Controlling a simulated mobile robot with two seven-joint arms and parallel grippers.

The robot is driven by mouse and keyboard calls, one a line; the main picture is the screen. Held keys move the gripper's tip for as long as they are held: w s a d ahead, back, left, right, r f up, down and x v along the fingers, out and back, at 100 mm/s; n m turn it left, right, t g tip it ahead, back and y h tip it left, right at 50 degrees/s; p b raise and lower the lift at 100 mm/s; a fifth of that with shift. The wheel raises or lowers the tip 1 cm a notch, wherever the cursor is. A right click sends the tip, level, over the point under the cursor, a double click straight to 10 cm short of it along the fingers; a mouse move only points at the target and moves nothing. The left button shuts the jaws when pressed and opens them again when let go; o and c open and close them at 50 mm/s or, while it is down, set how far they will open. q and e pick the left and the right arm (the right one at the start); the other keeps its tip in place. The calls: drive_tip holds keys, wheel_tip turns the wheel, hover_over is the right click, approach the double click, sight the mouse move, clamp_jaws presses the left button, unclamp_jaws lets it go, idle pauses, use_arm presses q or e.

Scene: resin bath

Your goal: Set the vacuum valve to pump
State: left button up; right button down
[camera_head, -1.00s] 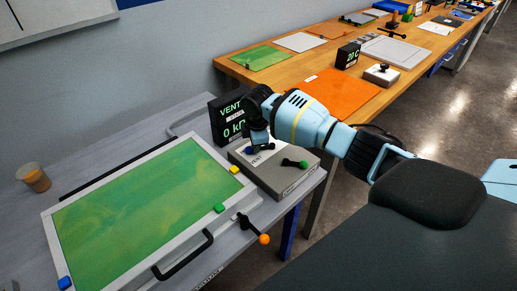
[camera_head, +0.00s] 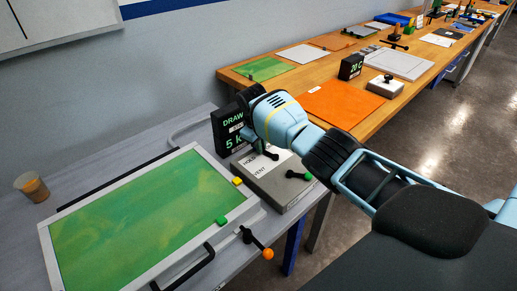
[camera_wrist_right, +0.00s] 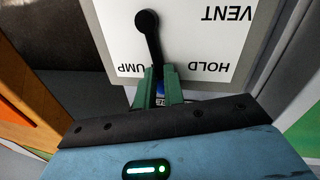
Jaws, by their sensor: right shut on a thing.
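The valve box (camera_head: 262,186) is a grey block with a white label plate; HOLD and VENT can be read in the head view. My right gripper (camera_wrist_right: 157,76) is shut on the blue knob (camera_wrist_right: 160,92) at the end of the black valve lever (camera_wrist_right: 150,40). In the right wrist view the lever runs from its pivot down to the fingers. It covers the first letter of PUMP, on the side towards HOLD, with VENT farther off. In the head view my wrist hides the fingers. My left gripper is out of view.
A cup (camera_head: 32,187) stands at far left.

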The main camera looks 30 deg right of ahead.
drive_tip(key=shift+w+r+m, duration=0.1)
drive_tip(key=shift+w+m, duration=0.3)
drive_tip(key=shift+m, duration=0.1)
drive_tip(key=shift+w+d+r+m+b, duration=0.1)
drive_tip(key=shift+d+r+m+b, duration=0.05)
drive_tip(key=shift+m+b, duration=0.25)
drive_tip(key=shift+d+r, duration=0.1)
drive_tip(key=c, duration=1.5)
unclamp_jaws()
drive_tip(key=shift+w, duration=0.15)
drive_tip(key=shift+f, duration=0.2)
drive_tip(key=shift+d, duration=0.1)
